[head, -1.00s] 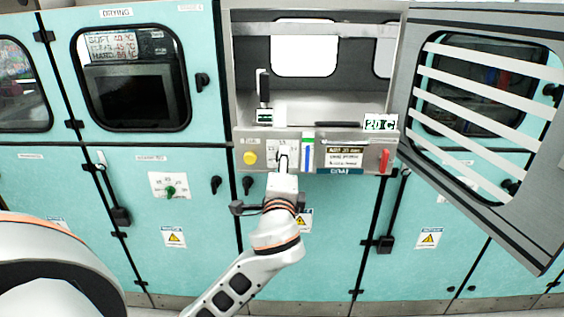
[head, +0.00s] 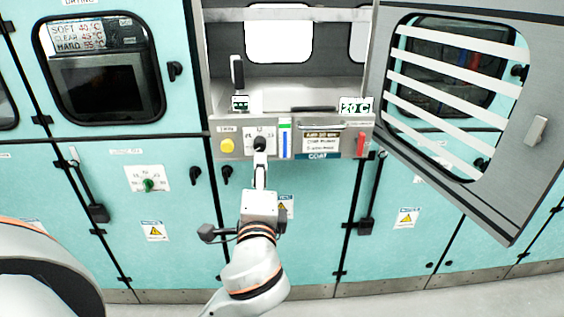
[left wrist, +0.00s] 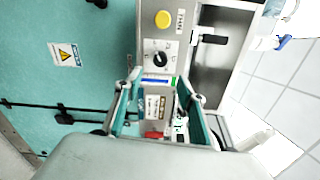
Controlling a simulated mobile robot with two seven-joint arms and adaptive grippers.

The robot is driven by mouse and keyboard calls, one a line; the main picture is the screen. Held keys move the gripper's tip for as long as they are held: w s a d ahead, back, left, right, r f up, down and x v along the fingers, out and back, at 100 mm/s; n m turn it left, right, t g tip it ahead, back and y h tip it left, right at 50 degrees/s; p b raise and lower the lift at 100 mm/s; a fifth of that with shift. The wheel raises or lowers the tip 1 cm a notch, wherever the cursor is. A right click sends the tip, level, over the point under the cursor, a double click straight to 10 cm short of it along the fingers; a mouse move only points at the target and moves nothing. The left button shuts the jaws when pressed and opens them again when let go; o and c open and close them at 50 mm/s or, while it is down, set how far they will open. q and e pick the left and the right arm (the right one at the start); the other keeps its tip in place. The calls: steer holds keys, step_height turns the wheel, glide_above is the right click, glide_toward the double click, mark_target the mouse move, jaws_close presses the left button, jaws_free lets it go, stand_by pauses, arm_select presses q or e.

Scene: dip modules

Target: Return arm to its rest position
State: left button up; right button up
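My left arm comes up from the bottom of the head view. Its gripper (head: 260,170) is just below and in front of a black knob (head: 260,144) on the grey control panel (head: 218,123). The left wrist view shows its two fingers (left wrist: 158,85) spread apart with nothing between them. The knob also shows there (left wrist: 160,58), ahead of the fingertips and apart from them. My right gripper is in neither view.
An open door (head: 545,90) with white slats hangs at the right of the open chamber (head: 310,92). The panel carries a yellow button (head: 227,146) and a red switch (head: 362,144). Teal cabinets (head: 320,230) with handles stand behind the arm.

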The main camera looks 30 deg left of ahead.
arm_select(q)
steer(key=d+f+g+h, duration=0.1)
steer(key=d+f+h, duration=0.3)
steer(key=f, duration=0.8)
steer(key=d+f+g+h, duration=0.1)
steer(key=d+f+h, duration=0.25)
steer(key=f, duration=0.85)
steer(key=s+f+n+g+h, duration=0.1)
steer(key=s+f+n, duration=0.3)
steer(key=s+f, duration=0.4)
steer(key=s+d+f+n+g+h, duration=0.1)
steer(key=s+f+n+h, duration=0.2)
steer(key=f, duration=0.9)
steer(key=s+n, duration=0.2)
steer(key=s, duration=0.2)
steer(key=shift+s+d+f+g, duration=0.2)
steer(key=shift+s+f+g, duration=0.15)
steer(key=shift+f+g, duration=0.05)
